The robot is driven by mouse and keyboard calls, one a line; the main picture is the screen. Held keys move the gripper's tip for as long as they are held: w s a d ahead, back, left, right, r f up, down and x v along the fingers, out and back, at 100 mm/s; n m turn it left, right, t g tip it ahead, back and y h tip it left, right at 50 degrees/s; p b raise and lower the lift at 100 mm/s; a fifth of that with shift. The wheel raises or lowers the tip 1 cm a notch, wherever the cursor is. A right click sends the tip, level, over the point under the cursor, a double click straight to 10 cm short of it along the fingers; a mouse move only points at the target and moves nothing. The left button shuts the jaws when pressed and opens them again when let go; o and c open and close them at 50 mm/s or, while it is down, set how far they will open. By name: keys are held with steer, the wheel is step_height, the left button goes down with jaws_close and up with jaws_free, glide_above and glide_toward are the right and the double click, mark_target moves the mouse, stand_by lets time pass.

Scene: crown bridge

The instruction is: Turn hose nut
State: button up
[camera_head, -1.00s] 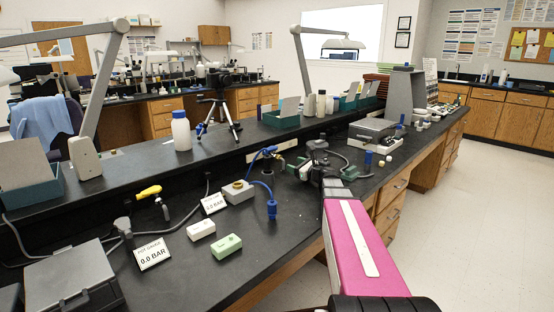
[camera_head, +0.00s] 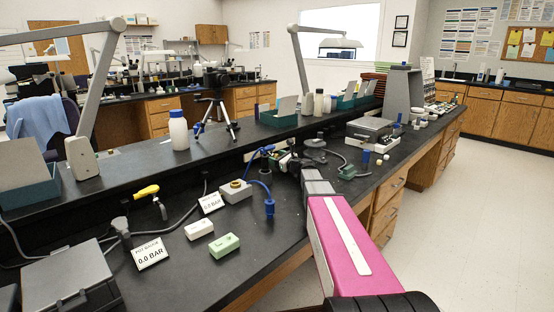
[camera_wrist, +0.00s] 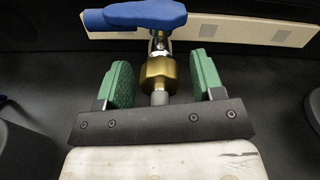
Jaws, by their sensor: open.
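A brass hose nut (camera_wrist: 158,75) sits below a valve with a blue lever handle (camera_wrist: 140,14) in the wrist view. A grey stub shows at the nut's near end. My gripper (camera_wrist: 164,78) is open, with one green-padded finger on each side of the nut. Gaps show between both pads and the nut, so they look apart from it. In the head view, the blue valve handle (camera_head: 260,152) is at the bench's back ledge, just left of my gripper (camera_head: 285,162). The nut is not clear there.
A blue hose (camera_head: 264,187) ends in a blue fitting (camera_head: 269,208) on the black bench. A grey box with a brass port (camera_head: 236,191), white block (camera_head: 199,229), green block (camera_head: 224,245) and pressure signs (camera_head: 149,252) stand left. A scale (camera_head: 374,131) is at right.

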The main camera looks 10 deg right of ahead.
steer(key=shift+c, duration=0.2)
steer(key=c, duration=0.9)
steer(key=shift+n, duration=2.4)
steer(key=o, duration=0.9)
steer(key=shift+o, duration=0.2)
steer(key=v, duration=1)
steer(key=shift+s+d, duration=0.2)
steer(key=shift+s, duration=0.15)
